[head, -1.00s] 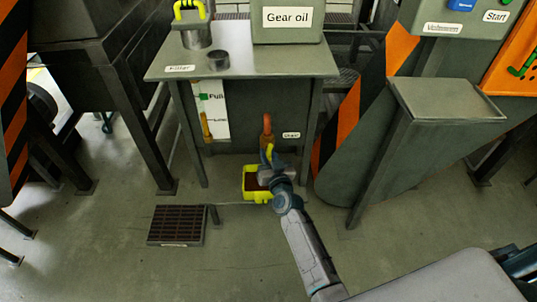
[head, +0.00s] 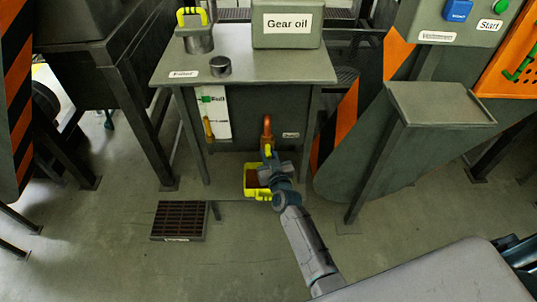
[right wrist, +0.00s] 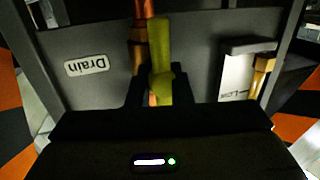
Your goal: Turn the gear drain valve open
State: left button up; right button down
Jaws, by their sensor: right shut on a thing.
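The gear drain valve sits on a copper pipe (head: 267,128) low on the front of the gear oil tank stand, left of the drain label (head: 290,134). Its yellow-green handle (right wrist: 160,50) stands in front of the copper pipe (right wrist: 140,40) in the right wrist view. My right gripper (head: 268,158) is shut on this handle, with dark fingers on both sides of it in the wrist view (right wrist: 161,90). The gripper hides part of the valve in the head view. My left gripper is not in view.
A yellow tray (head: 249,181) with a reddish-brown inside is on the floor below the valve, partly behind my right arm. A floor grate (head: 180,221) lies to the left. The gear oil container (head: 287,38) stands on the table (head: 255,68). A sloped grey stand (head: 440,103) is at right.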

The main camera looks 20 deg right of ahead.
aim_at(269, 158)
jog(key=c, duration=1.3)
grip_release()
jog(key=shift+c, duration=0.2)
